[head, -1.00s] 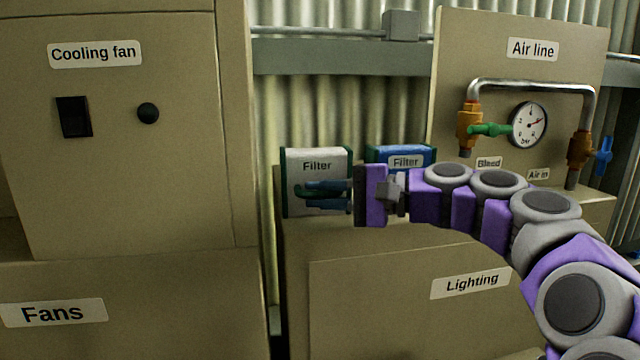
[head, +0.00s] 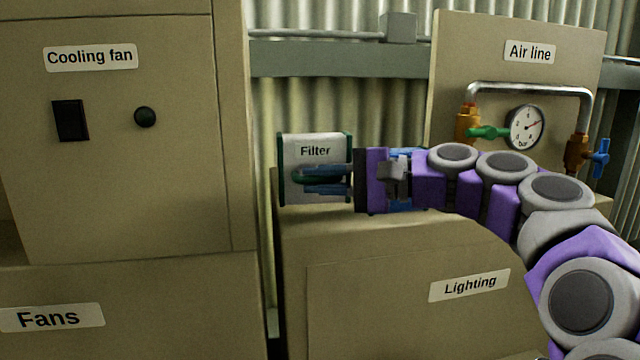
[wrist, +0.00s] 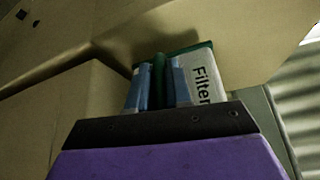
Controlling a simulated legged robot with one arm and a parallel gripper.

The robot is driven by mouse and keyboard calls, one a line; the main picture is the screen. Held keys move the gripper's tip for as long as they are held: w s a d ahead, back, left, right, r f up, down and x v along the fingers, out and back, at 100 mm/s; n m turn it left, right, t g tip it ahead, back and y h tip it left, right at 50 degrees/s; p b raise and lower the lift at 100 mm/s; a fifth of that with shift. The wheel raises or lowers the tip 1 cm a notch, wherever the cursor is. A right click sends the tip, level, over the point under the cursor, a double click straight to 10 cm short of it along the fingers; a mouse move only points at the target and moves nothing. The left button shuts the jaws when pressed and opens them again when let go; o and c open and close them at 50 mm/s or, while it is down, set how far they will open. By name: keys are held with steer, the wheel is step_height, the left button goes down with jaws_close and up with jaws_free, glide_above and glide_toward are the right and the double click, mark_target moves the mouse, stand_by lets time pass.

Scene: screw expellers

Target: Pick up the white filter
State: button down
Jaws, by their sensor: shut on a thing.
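The white filter (head: 315,152) is a white box with green ends and a "Filter" label, above the Lighting cabinet's top at its left end. My gripper (head: 322,181) reaches it from the right, its blue fingers shut on the green handle on the filter's front. In the wrist view, the white filter (wrist: 207,72) is just past the fingers (wrist: 160,88), with a green strip between them. The filter looks upright in the head view. I cannot tell for sure how far its base is off the cabinet.
The Lighting cabinet (head: 400,285) stands below. The tall Cooling fan cabinet (head: 160,190) is close on the left. The Air line panel (head: 455,55) with its gauge and valves is at the right. A blue thing (head: 400,206) is mostly hidden behind my gripper.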

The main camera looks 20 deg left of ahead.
steer(key=s+d, duration=0.3)
steer(key=s, duration=0.3)
steer(key=s+d+r+b, duration=0.1)
steer(key=s+d, duration=0.2)
steer(key=s, duration=0.4)
steer(key=shift+s+d+r, duration=0.2)
steer(key=shift+d, duration=0.1)
